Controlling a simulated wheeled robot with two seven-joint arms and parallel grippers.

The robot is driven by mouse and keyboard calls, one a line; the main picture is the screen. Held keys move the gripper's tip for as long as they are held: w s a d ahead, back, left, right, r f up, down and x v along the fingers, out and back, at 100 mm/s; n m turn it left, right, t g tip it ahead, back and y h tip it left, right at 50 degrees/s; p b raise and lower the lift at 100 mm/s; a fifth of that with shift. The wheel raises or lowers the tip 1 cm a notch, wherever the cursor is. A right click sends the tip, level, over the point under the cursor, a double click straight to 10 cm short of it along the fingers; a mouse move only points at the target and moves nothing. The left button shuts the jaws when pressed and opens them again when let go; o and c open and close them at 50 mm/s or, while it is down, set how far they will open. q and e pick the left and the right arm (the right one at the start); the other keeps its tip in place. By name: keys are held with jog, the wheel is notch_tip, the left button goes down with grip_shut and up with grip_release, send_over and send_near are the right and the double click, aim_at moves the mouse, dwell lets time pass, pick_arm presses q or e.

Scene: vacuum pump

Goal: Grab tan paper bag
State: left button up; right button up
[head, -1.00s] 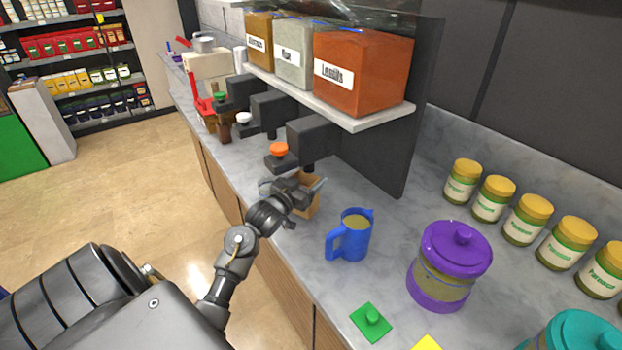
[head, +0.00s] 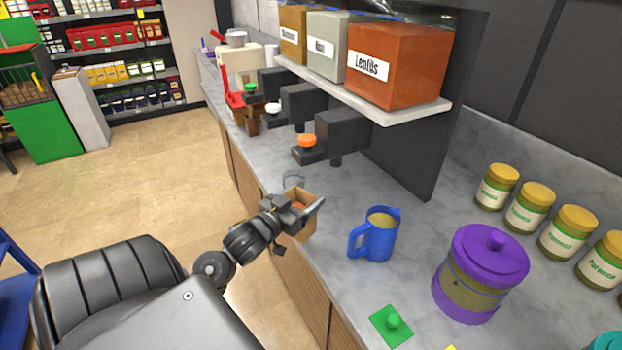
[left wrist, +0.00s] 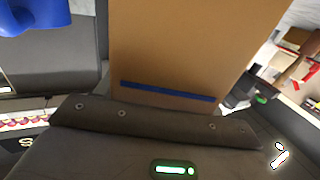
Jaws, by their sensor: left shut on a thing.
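The tan paper bag (head: 306,229) is an upright, box-like bag with something orange in its open top. My left gripper (head: 290,212) is shut on it and partly hides it in the head view. The bag is held by the counter's front edge, to the left of the blue pitcher. In the left wrist view the bag (left wrist: 195,48) fills the upper middle, with a blue stripe low on its face, close against the gripper. My right gripper is not in view.
The blue pitcher (head: 374,236) and purple-lidded jar (head: 481,275) stand right of the bag. The orange-button dispenser (head: 335,140) juts out behind it, below a shelf (head: 430,113) of labelled bins. Open floor (head: 180,165) lies left of the counter.

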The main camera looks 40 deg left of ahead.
pick_arm(q)
jog(key=shift+s+d, duration=0.1)
jog(key=shift+s, duration=1.05)
jog(key=shift+s, duration=0.1)
